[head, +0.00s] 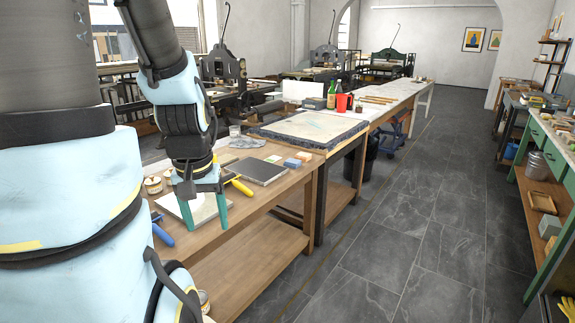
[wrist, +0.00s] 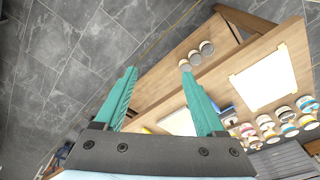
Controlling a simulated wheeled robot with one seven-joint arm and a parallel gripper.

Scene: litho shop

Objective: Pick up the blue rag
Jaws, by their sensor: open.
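My gripper (head: 206,228) is open and empty, with its teal fingers pointing down over the near wooden table in the head view. In the wrist view, the two fingers of my gripper (wrist: 158,68) stand apart with nothing between them. A crumpled grey-blue cloth (head: 246,142) lies farther back on the table, beyond my gripper and beside a clear glass. It looks more grey than clearly blue. I see no rag between or under the fingers in the wrist view.
A blue-handled tool (head: 162,232) lies at the front. The grey floor (head: 420,230) to the right is clear.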

